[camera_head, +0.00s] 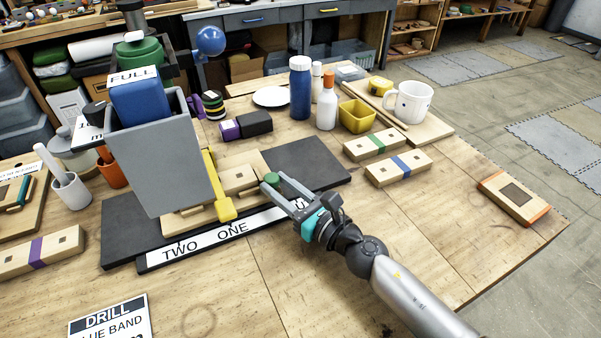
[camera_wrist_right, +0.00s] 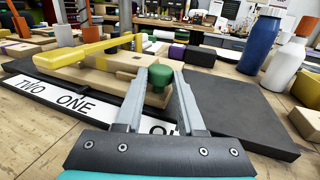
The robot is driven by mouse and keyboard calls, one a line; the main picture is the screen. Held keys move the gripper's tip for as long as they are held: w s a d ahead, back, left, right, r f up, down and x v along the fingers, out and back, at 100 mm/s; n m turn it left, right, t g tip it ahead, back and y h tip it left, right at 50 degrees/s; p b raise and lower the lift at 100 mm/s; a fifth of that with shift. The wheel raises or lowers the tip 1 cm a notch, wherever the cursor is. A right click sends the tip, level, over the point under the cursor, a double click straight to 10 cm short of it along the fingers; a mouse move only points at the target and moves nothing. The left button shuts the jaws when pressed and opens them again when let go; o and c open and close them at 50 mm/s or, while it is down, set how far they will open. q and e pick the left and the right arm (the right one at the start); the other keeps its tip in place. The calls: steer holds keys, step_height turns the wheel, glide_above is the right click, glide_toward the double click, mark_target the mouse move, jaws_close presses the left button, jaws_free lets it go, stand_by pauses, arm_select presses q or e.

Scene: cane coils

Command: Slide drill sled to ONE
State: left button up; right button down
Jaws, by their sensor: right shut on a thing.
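The drill sled, a pale wooden block (camera_head: 240,178) with a green knob (camera_head: 272,179), sits on a long black base (camera_head: 310,160). A white strip along the base's front reads TWO and ONE (camera_head: 215,238), plus a third label partly hidden by my gripper. My right gripper (camera_head: 285,190) is shut on the green knob, which shows between its fingers in the wrist view (camera_wrist_right: 159,75). A yellow bar (camera_head: 218,185) crosses over the wooden part, its near end close to ONE. A grey box (camera_head: 165,165) hides part of the sled's left side. My left gripper is not in view.
Wooden blocks with green (camera_head: 374,145) and blue (camera_head: 398,168) bands lie to the right. A blue bottle (camera_head: 300,90), an orange-and-white bottle (camera_head: 326,105) and a yellow container (camera_head: 356,116) stand behind. A DRILL card (camera_head: 108,320) lies in front. Table at front centre is clear.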

steer(key=c, duration=0.5)
jaws_free()
steer(key=shift+d, duration=0.1)
steer(key=b+v, duration=0.3)
steer(key=v, duration=1)
steer(key=shift+s+f, duration=0.1)
steer(key=shift+f, duration=0.05)
steer(key=shift+b+v, duration=0.3)
steer(key=shift+v, duration=0.7)
